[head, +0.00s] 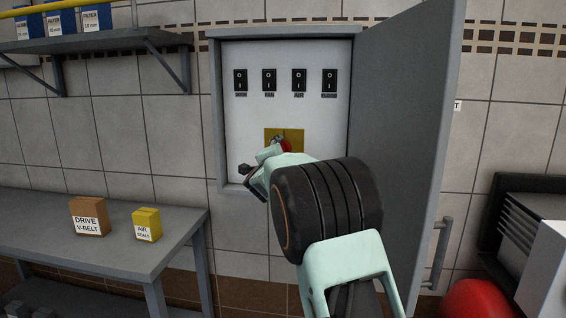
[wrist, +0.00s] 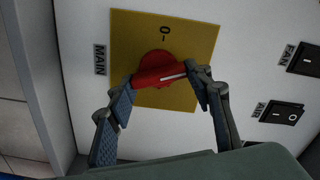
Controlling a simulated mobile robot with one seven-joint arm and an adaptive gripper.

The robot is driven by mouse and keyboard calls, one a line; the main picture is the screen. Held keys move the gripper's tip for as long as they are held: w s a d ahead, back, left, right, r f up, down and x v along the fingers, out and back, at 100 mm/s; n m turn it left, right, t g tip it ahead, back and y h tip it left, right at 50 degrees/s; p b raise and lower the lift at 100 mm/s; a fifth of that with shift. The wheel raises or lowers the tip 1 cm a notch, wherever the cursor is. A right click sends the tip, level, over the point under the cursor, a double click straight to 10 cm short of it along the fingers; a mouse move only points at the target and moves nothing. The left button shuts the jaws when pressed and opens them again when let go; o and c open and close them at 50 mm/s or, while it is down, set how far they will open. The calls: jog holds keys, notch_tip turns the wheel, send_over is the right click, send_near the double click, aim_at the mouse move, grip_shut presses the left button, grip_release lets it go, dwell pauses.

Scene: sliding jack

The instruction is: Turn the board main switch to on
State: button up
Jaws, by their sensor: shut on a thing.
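The board main switch is a red knob (wrist: 153,65) on a square yellow plate (wrist: 190,45), with a MAIN label (wrist: 99,60) beside it. Its white line points right in the wrist view, away from the 0 mark near the plate's top edge. Any other mark is hidden. My gripper (wrist: 162,84) is shut on the red handle, one finger at each end. In the head view the yellow plate (head: 294,134) and a bit of the red knob (head: 286,146) show past my gripper (head: 277,144).
Several black rocker switches (head: 269,80) sit above the plate inside the grey cabinet (head: 217,120). The cabinet door (head: 405,130) stands open at the right, close to my arm. A grey table (head: 110,240) with two boxes stands at the lower left, below a shelf (head: 110,42).

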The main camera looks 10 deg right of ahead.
jog(key=shift+f+m+b, duration=0.15)
jog(key=shift+m+b, duration=1.5)
jog(key=shift+m, duration=0.65)
jog(key=o, duration=1.1)
jog(key=v, duration=1.2)
